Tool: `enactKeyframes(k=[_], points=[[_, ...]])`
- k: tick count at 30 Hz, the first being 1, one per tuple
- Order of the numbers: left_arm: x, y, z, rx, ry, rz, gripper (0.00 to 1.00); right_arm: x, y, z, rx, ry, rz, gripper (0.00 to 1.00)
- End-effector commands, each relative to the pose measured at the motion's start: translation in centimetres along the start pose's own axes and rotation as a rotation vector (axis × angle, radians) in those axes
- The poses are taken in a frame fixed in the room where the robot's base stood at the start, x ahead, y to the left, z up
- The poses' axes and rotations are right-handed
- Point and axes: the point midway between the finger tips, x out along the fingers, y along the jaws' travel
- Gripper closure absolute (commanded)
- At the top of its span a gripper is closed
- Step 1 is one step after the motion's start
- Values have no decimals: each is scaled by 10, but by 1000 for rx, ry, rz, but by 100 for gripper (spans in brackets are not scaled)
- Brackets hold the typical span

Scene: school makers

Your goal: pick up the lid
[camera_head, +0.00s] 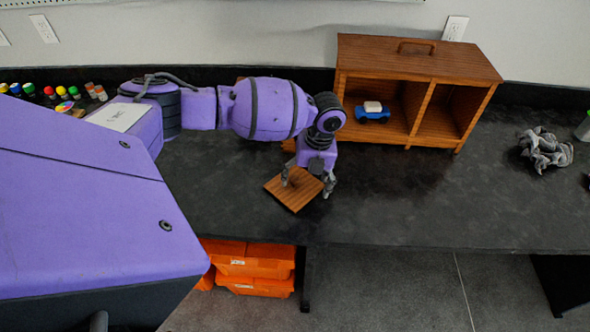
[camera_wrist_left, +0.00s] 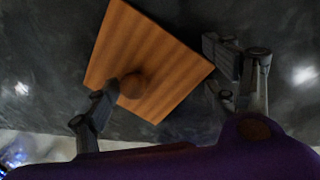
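The lid (camera_head: 294,196) is a square, flat wooden board with stripes of grain, lying on the dark table below my left gripper. In the left wrist view the lid (camera_wrist_left: 165,62) shows a round brown knob (camera_wrist_left: 133,85) on its top. My left gripper (camera_head: 306,187) points down over the lid with its fingers spread wide. In the left wrist view the knob lies between the fingers (camera_wrist_left: 162,85), nearer the left one, with clear space to the right one. Nothing is held. My right gripper is not in view.
A wooden two-compartment box (camera_head: 420,62) stands behind on the right, with a blue toy car (camera_head: 372,112) in its left compartment. A grey tangled object (camera_head: 545,150) lies far right. Small colourful items (camera_head: 62,95) stand far left. The table right of the lid is clear.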

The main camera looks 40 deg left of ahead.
Motion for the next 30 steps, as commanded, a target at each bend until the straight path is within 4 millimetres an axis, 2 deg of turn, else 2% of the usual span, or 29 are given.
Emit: enactKeyframes(k=[1,6,7,17,20,24,30], points=[[0,0,0,0,0,0,34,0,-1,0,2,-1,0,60],[0,0,0,0,0,0,56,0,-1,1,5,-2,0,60],[0,0,0,0,0,0,58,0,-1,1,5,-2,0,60],[-5,1,0,0,0,0,59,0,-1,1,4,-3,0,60],[-14,2,1,0,-1,-1,59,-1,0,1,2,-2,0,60],[-36,6,0,0,-4,-2,59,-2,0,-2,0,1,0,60],[-80,30,-36,4,-7,-3,59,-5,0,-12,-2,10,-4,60]])
